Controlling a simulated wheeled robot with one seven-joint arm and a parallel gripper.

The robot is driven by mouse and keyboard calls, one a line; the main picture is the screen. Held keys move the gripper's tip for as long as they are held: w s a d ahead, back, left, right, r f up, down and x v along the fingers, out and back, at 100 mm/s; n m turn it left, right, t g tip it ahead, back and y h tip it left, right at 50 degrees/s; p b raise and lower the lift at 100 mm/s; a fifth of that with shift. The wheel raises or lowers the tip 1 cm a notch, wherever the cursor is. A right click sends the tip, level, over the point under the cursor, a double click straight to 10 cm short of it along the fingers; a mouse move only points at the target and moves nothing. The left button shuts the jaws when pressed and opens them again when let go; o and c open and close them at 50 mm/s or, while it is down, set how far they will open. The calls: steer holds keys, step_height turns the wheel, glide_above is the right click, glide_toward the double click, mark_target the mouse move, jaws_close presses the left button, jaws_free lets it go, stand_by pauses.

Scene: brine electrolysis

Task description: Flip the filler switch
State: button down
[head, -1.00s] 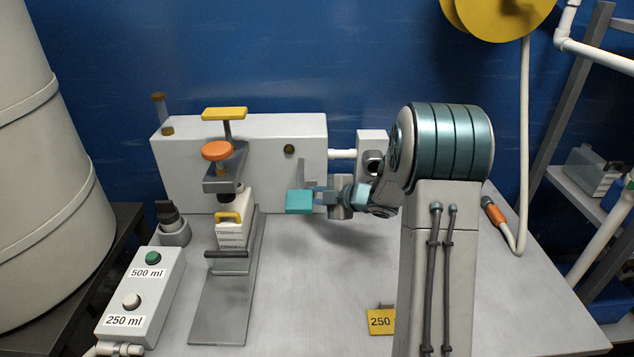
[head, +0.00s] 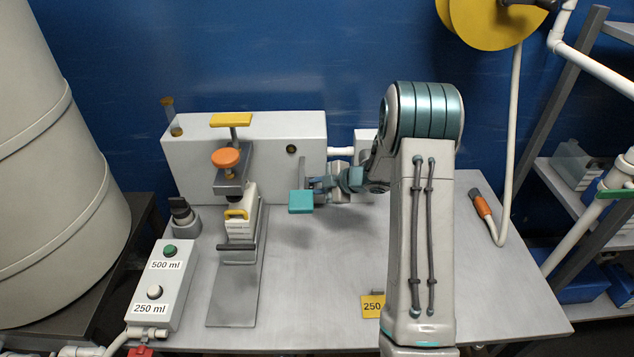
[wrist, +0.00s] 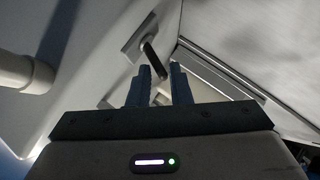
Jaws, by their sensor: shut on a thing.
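In the head view my gripper (head: 330,183) is at the front of the long white box (head: 250,150), near its right end. A teal block (head: 301,201) and a thin grey upright lever (head: 303,171) show just left of it. In the wrist view a dark lever (wrist: 152,58) on a light plate reaches down between my fingertips (wrist: 160,77), and the jaws are closed on it. Whether it is the same lever as in the head view, I cannot tell. No part is labelled as the filler switch; a black knob switch (head: 182,210) stands at the left, apart from my gripper.
A button box (head: 158,310) marked 500 ml and 250 ml lies at the left. A yellow 250 tag (head: 372,306) stands at the front. The table's middle is clear.

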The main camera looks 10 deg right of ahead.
steer(key=shift+d+f, duration=0.1)
steer(key=shift+f, duration=0.05)
steer(key=c, duration=1.4)
jaws_free()
steer(key=shift+o, duration=0.2)
steer(key=v, duration=1.3)
steer(key=shift+d+r, duration=0.25)
steer(key=shift+r, duration=0.15)
steer(key=shift+s, duration=0.1)
